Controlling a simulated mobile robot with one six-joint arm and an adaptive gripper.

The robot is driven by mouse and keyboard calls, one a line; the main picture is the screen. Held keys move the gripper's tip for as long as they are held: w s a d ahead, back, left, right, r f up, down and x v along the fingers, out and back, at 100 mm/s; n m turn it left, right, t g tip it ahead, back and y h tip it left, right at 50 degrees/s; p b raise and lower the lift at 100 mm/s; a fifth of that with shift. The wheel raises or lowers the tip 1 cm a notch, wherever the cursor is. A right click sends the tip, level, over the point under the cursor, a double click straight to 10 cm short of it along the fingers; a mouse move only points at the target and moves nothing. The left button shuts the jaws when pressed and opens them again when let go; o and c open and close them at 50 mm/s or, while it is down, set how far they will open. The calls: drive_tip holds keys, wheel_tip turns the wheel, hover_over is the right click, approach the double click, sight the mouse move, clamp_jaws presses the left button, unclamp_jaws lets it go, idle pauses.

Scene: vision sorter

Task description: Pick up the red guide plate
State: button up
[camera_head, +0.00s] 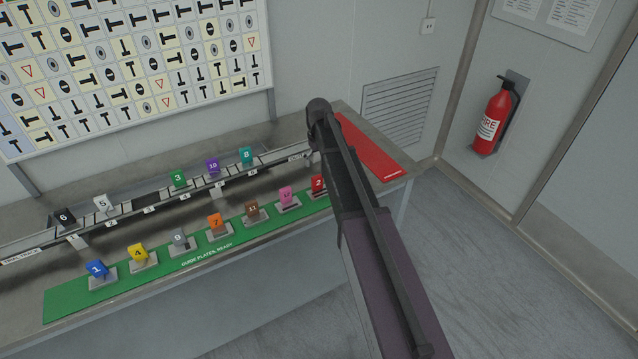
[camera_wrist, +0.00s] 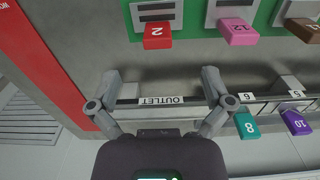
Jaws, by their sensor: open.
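The red guide plate (camera_wrist: 157,42), marked 2, stands in a grey holder (camera_wrist: 155,11) at the top of the wrist view. In the head view the red plate (camera_head: 318,183) is at the right end of the front row, partly hidden by my arm. My gripper (camera_wrist: 161,74) is open and empty in the wrist view, with its fingers spread wide on either side of the outlet label. The red plate is beyond the fingertips, apart from them. My gripper is hidden behind my arm in the head view.
A pink plate (camera_wrist: 238,33) and a brown plate (camera_wrist: 304,30) stand beside the red one on the green mat (camera_head: 70,306). The sorter track (camera_head: 145,212) holds several coloured plates, including teal (camera_head: 246,155). A red mat (camera_head: 368,150) lies at the table's right end.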

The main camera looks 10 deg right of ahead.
drive_tip(key=shift+w+r, duration=0.3)
drive_tip(key=shift+w, duration=0.5)
drive_tip(key=shift+f, duration=0.1)
drive_tip(key=b, duration=0.8)
hover_over(318, 190)
drive_tip(key=f, duration=0.8)
drive_tip(key=shift+w+f, duration=0.2)
drive_tip(key=shift+f, duration=0.05)
drive_tip(key=shift+b, duration=0.3)
drive_tip(key=shift+s+d+f+b, duration=0.1)
drive_tip(key=shift+f+b, duration=1.15)
drive_tip(key=shift+f, duration=0.05)
drive_tip(key=shift+s+f+b, duration=0.1)
drive_tip(key=shift+f+b, duration=1.15)
drive_tip(key=shift+f, duration=0.05)
